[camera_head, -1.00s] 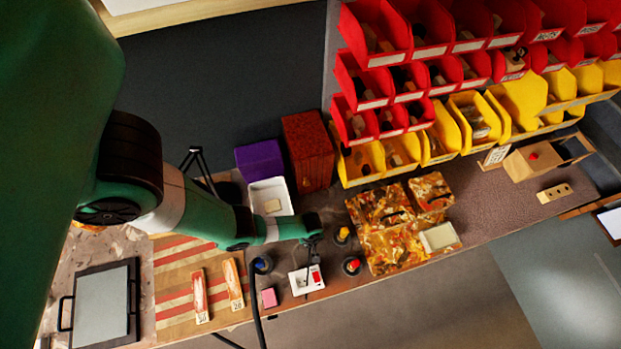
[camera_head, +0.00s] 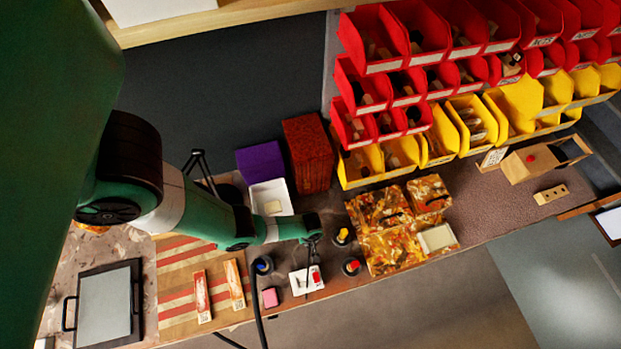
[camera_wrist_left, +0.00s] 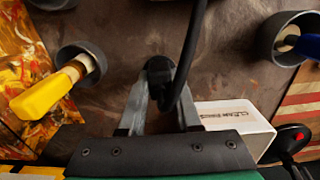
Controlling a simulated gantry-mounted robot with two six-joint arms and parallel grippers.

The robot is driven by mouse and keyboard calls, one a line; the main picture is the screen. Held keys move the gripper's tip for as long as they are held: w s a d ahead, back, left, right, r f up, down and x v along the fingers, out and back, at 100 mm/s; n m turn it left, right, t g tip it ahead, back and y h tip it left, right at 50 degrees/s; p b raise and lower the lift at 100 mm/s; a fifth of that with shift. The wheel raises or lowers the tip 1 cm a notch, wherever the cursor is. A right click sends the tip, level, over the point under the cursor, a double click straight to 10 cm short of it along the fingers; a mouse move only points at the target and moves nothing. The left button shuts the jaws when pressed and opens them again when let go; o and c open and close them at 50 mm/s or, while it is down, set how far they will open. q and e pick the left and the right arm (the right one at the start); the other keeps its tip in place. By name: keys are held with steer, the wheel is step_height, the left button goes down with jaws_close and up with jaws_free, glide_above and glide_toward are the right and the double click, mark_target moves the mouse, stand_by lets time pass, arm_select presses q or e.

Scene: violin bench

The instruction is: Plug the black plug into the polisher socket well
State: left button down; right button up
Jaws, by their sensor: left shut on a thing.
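My left gripper (camera_head: 313,240) hangs over the middle of the bench. In the left wrist view its two fingers (camera_wrist_left: 160,98) are shut on a black plug (camera_wrist_left: 158,72), and a thick black cable (camera_wrist_left: 190,50) runs up from it. Dark bench top surrounds the plug in that view. I cannot tell whether the plug's lower end is in a socket well, because the plug and fingers cover the spot. My right gripper does not show.
Pots with a blue (camera_head: 262,265), a yellow (camera_head: 342,236) and a red top (camera_head: 352,266) stand around the gripper. Marbled boxes (camera_head: 385,245) stand to the right. A white box (camera_wrist_left: 235,127) is close beside the right finger. Red and yellow bins (camera_head: 440,80) fill the back.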

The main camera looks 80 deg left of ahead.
arm_select(q)
steer(key=shift+r+p, duration=3.55)
steer(key=shift+r, duration=0.05)
steer(key=shift+f, duration=0.1)
